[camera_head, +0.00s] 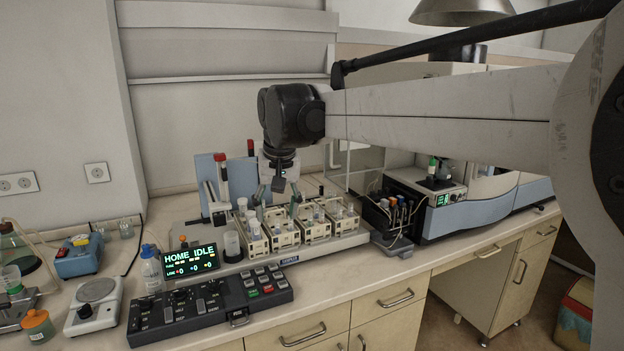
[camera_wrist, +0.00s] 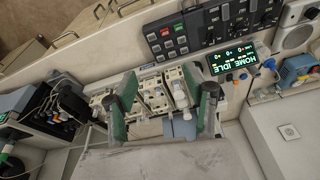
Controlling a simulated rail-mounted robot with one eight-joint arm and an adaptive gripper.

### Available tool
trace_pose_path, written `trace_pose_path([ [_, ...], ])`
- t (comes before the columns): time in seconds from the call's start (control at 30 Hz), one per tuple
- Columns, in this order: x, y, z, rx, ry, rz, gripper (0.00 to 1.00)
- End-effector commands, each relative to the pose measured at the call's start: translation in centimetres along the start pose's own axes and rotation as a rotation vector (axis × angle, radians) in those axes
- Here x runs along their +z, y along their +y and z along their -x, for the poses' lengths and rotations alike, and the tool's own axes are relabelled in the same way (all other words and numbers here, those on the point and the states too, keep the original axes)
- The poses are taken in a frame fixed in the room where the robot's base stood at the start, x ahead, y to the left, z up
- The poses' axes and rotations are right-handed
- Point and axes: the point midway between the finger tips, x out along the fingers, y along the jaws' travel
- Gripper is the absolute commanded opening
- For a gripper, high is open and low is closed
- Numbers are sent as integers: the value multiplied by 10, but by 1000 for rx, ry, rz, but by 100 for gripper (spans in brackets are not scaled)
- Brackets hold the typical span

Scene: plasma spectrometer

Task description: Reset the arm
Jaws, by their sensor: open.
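My gripper (camera_head: 278,196) hangs from my arm, pointing down above the sampler's row of vial racks (camera_head: 283,233). In the wrist view its two dark and green fingers (camera_wrist: 165,95) are spread apart with nothing held between them. Racks with vials (camera_wrist: 155,93) show beyond and between the fingers. I cannot tell how far above the racks the fingertips are. The sampler display (camera_head: 190,260) reads "HOME IDLE"; it also shows upside down in the wrist view (camera_wrist: 236,58).
A black control panel (camera_head: 208,307) lies at the bench front. A bottle (camera_head: 152,270) and a balance (camera_head: 95,304) stand left. A blue-and-white instrument (camera_head: 480,207) and dark bottle holder (camera_head: 393,217) stand right. A lamp hood (camera_head: 461,11) hangs above.

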Motion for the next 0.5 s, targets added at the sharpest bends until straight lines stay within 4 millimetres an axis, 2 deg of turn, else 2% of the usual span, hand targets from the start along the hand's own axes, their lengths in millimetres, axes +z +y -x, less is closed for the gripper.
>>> trace_pose_path([
  [0.03, 13, 14, 7, 3, 14, -12, 48],
  [0.2, 53, 53, 24, 11, 62, -43, 48],
  [0.5, 134, 111, 40, 34, 148, -96, 48],
])
